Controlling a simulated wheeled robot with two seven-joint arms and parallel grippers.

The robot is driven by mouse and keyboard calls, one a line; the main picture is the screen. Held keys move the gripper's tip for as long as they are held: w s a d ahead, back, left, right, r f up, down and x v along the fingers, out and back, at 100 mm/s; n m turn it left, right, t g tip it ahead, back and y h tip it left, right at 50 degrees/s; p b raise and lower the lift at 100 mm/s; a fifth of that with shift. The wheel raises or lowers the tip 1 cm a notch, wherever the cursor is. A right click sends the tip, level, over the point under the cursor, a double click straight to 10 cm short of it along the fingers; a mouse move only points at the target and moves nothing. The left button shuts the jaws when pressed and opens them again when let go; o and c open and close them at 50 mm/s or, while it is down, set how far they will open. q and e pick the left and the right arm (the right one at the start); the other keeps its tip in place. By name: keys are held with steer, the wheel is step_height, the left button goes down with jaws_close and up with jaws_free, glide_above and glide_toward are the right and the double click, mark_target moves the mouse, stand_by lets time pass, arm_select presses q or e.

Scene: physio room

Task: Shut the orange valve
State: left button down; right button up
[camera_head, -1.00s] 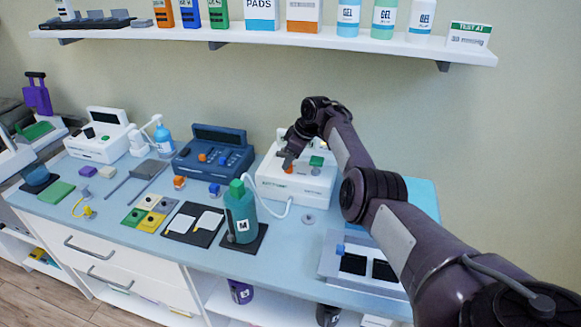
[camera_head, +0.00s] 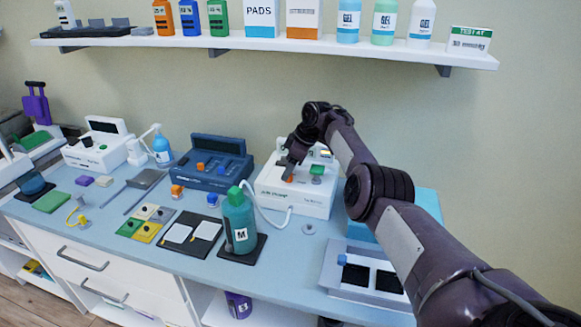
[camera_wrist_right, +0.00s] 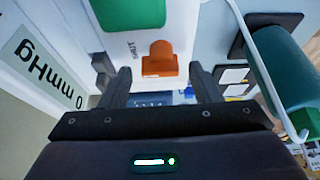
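The orange valve (camera_head: 288,179) sits on top of a white pump unit (camera_head: 296,203) on the counter. In the right wrist view the orange valve (camera_wrist_right: 159,60) is a stubby knob with a flat block on it, beside printed letters that seem to read SHUT. My right gripper (camera_head: 289,170) is over the unit. In the wrist view its fingers (camera_wrist_right: 157,78) are apart, one on each side of the valve, with a visible gap to it. A green valve or knob (camera_head: 317,170) is next to it. My left gripper is not in view.
A green bottle marked M (camera_head: 239,222) stands just left of the unit, and a pale hose (camera_head: 270,222) curves between them. A dark blue device (camera_head: 209,165) is farther left. A grey tray (camera_head: 345,285) is at the right, below my arm. A shelf (camera_head: 270,43) runs above.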

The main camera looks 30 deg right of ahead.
steer(key=v, duration=0.7)
steer(key=shift+r, duration=0.35)
steer(key=shift+s+d, duration=0.1)
stand_by(0.4)
